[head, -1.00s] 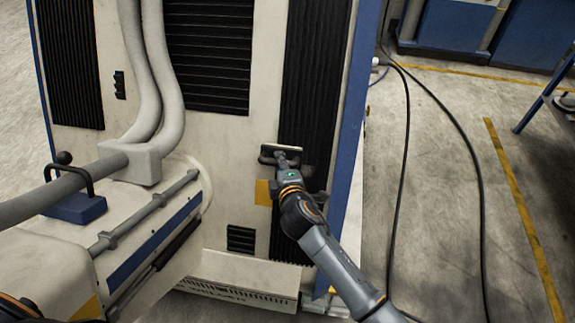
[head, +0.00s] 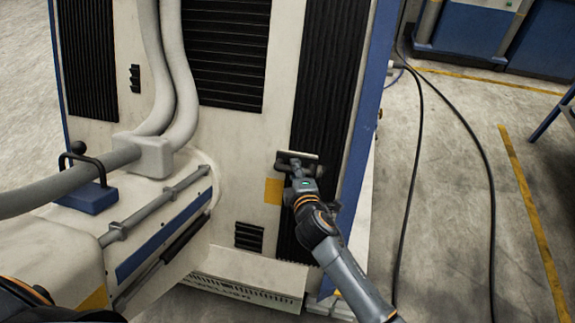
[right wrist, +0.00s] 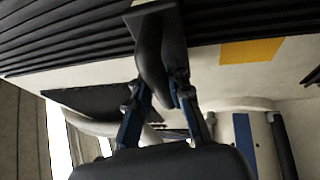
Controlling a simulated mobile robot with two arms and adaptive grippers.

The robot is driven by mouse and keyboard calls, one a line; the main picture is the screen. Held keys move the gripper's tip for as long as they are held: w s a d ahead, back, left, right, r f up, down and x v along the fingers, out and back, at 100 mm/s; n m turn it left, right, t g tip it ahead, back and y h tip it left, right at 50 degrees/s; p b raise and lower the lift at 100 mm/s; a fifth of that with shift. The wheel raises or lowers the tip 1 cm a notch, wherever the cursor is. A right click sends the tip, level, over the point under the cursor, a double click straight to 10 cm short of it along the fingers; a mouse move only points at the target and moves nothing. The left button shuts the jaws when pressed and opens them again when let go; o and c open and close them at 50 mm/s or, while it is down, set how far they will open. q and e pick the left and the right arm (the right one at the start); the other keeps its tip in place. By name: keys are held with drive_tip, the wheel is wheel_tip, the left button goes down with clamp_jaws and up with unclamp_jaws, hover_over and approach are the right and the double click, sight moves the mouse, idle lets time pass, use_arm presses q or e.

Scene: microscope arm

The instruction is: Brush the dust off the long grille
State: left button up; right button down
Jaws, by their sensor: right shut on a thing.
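The long grille (head: 326,75) is a tall black ribbed strip near the right edge of the pale cabinet. It crosses the upper left of the right wrist view (right wrist: 60,40). My right gripper (head: 299,172) is shut on a dark brush, whose wide head (head: 298,155) lies across the left edge of the grille in the lower half. In the right wrist view the brush (right wrist: 152,45) stands up from between the fingertips (right wrist: 160,90), its head at the grille. Whether the bristles touch is hidden. I cannot make out dust. My left gripper is not in view; part of my arm shows lower left.
Other black grilles (head: 225,50) sit further left on the cabinet. Thick grey hoses (head: 172,75) run down its front to a pale arm housing (head: 60,245). Black cables (head: 415,150) lie on the floor to the right, where there is open room. An orange patch (head: 273,191) is beside the grille.

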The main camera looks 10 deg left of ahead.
sight(311, 175)
drive_tip(key=shift+d, duration=0.6)
drive_tip(key=shift+d+r+p, duration=0.15)
drive_tip(key=shift+d+p, duration=0.75)
drive_tip(key=shift+d, duration=0.45)
drive_tip(key=d+p, duration=0.2)
drive_tip(key=d, duration=0.5)
drive_tip(key=shift+a+p, duration=0.1)
drive_tip(key=shift+p, duration=0.25)
drive_tip(key=shift+s+r+p, duration=0.45)
drive_tip(key=shift+s+p, duration=0.1)
drive_tip(key=shift+s, duration=0.3)
drive_tip(key=shift+s+r+p, duration=0.45)
drive_tip(key=shift+s+p, duration=0.05)
drive_tip(key=shift+s, duration=0.4)
drive_tip(key=shift+s+r+p, duration=0.45)
drive_tip(key=shift+s+p, duration=0.1)
drive_tip(key=shift+s, duration=0.3)
